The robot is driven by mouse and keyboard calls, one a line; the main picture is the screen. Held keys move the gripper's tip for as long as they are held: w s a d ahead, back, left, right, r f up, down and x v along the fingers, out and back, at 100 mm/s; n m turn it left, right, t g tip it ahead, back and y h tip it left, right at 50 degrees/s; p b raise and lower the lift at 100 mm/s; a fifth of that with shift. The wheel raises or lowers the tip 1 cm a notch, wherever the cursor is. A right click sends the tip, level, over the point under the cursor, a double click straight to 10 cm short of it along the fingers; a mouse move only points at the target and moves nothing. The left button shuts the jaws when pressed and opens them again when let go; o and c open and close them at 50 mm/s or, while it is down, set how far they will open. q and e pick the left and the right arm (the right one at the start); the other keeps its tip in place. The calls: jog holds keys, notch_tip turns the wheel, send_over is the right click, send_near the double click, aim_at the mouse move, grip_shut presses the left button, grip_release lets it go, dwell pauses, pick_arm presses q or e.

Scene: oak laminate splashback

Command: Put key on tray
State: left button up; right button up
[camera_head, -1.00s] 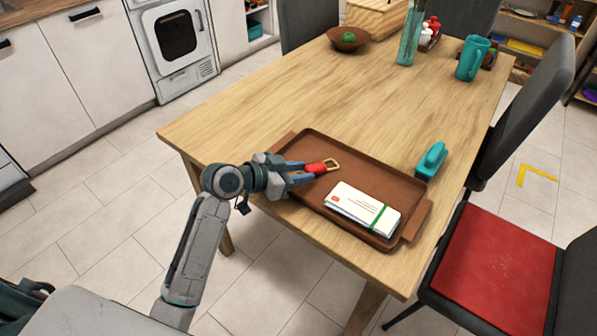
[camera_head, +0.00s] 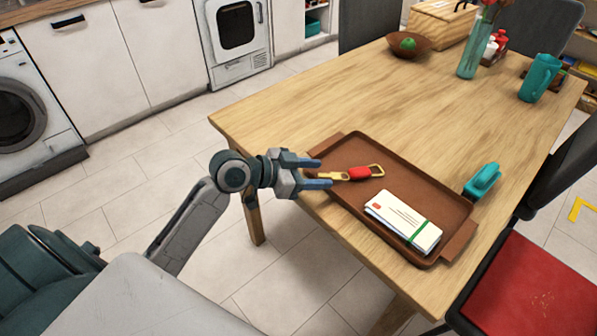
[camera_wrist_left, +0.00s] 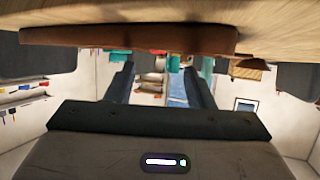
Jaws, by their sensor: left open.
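The key (camera_head: 359,173), with a red middle and brass-coloured ends, lies on the brown tray (camera_head: 446,196) near its left end. My left gripper (camera_head: 326,174) is open and empty, just left of the key at the tray's left edge, apart from the key as far as I can tell. In the left wrist view the two dark fingers of my left gripper (camera_wrist_left: 162,90) stand apart with nothing between them. The tray's brown side (camera_wrist_left: 130,37) shows there above the fingers; the key cannot be made out. My right gripper is not in view.
A white stack of envelopes with a green band (camera_head: 403,220) lies on the tray's front right part. A teal object (camera_head: 483,180) stands right of the tray. A bowl (camera_head: 408,43), vase (camera_head: 474,48) and teal jug (camera_head: 540,78) stand farther back. The table's (camera_head: 330,101) middle is clear.

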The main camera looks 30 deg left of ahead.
pick_arm(q)
jog(key=shift+v, duration=2.2)
